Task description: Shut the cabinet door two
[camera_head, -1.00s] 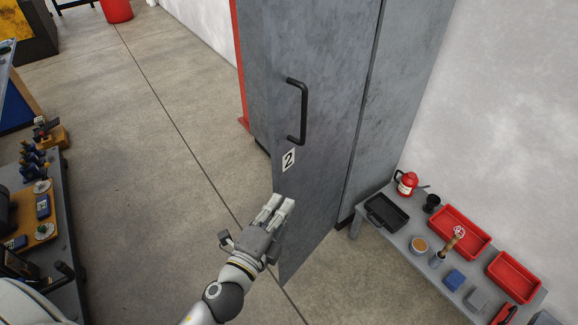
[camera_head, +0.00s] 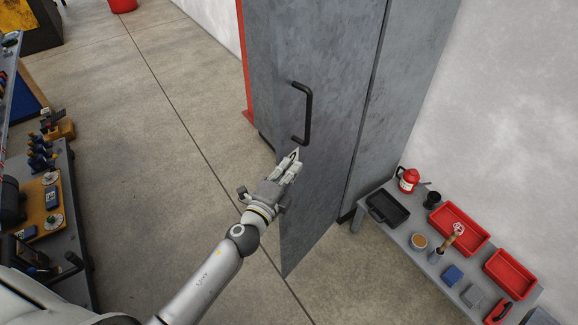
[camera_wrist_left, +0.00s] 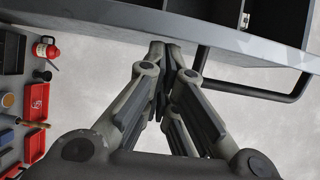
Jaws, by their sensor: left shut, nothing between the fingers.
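Cabinet door two (camera_head: 335,150) is a tall grey panel that stands open, swung out from the grey cabinet (camera_head: 265,60). Its black bar handle (camera_head: 308,112) is near its free edge. The door's edge (camera_wrist_left: 225,38) and the handle (camera_wrist_left: 262,92) also show in the left wrist view. My left gripper (camera_head: 293,157) is shut and empty, with its fingertips at the door just below the handle. It hides the number label. In the left wrist view the fingertips (camera_wrist_left: 165,50) are close to the door's edge; contact is unclear. My right gripper is out of view.
A low grey bench (camera_head: 425,268) with red trays (camera_head: 460,228), a black tray (camera_head: 388,210) and a red canister (camera_head: 408,180) stands right of the door by the white wall. A cluttered workbench (camera_head: 75,200) is at left. Concrete floor between is open.

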